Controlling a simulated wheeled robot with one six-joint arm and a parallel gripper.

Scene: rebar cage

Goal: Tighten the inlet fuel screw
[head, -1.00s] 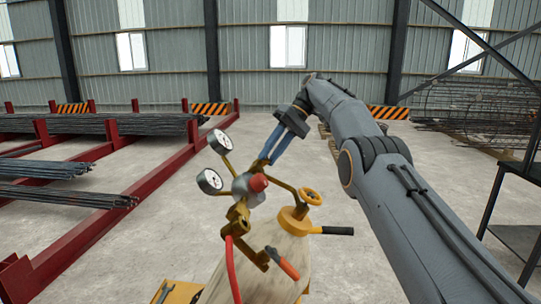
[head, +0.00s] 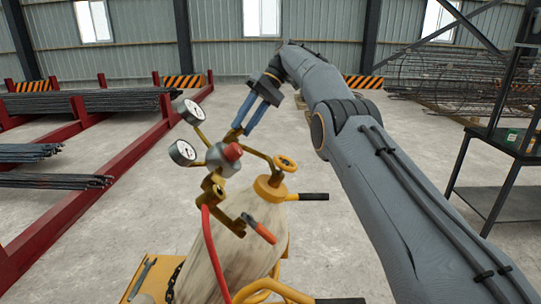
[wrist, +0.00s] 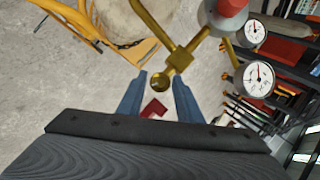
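In the wrist view, a brass fitting (wrist: 180,58) ends in a round brass screw head (wrist: 160,82), which looks like the inlet fuel screw. My gripper (wrist: 160,88) is open, its two blue fingertips on either side of the round head. Small gaps show beside it, and I cannot tell whether either finger touches. In the head view my gripper (head: 240,130) points down at the regulator's far side, where the screw is hard to make out.
Two gauges (head: 183,152) (head: 190,112) stick out left of the regulator. A yellow handwheel (head: 285,163) and black-handled part (head: 312,197) are to the right. A red hose (head: 213,250) hangs in front. Red racks (head: 120,160) with rebar stand left; a dark table (head: 500,150) stands right.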

